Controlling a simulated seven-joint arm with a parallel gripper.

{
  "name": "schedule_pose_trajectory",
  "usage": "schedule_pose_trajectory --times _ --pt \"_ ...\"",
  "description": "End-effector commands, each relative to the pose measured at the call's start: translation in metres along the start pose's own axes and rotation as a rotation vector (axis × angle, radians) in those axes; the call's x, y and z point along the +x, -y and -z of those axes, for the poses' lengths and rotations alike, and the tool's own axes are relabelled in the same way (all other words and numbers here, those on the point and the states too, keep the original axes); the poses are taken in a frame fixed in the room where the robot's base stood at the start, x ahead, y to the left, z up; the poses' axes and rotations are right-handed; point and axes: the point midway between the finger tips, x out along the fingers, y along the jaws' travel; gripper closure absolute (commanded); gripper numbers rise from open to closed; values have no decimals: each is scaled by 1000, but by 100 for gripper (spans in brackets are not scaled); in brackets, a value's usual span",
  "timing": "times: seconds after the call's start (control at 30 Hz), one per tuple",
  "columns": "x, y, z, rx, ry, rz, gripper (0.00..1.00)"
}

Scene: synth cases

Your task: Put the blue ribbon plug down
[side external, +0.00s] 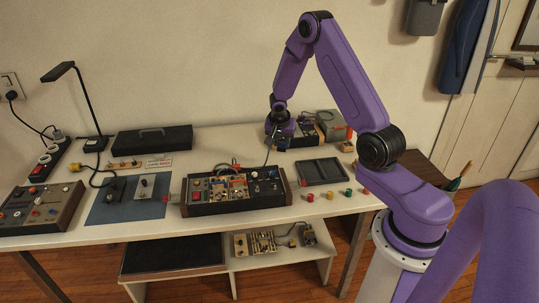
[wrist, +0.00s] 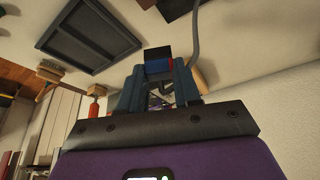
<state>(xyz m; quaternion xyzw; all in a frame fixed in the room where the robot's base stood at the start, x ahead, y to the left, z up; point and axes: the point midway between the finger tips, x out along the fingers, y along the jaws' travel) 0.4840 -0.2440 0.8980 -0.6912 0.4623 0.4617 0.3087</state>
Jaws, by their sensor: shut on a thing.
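My gripper (side external: 281,143) is above the back of the bench, right of the control box. In the wrist view, my gripper (wrist: 158,84) is shut on the blue ribbon plug (wrist: 158,66), a small block with blue sides and a black end. A small red patch shows beside it. In the side view the plug is too small to make out clearly. A grey cable (wrist: 194,35) passes close beside the plug in the wrist view. In the side view a thin dark cable (side external: 269,158) runs from near my gripper down to the control box (side external: 237,203).
A dark divided tray (side external: 320,171) lies right of the control box; it also shows in the wrist view (wrist: 88,36). Boxes (side external: 331,126) stand right of my gripper. A black case (side external: 152,141) lies at the back left.

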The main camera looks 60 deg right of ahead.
Motion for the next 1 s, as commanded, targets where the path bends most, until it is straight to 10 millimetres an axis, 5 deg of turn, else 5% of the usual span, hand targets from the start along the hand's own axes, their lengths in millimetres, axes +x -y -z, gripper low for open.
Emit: schedule_pose_trajectory --times 0.5,1.0 --pt "73 46 28 0 1 -1 92" --pt "114 58 25 -4 2 -2 92"
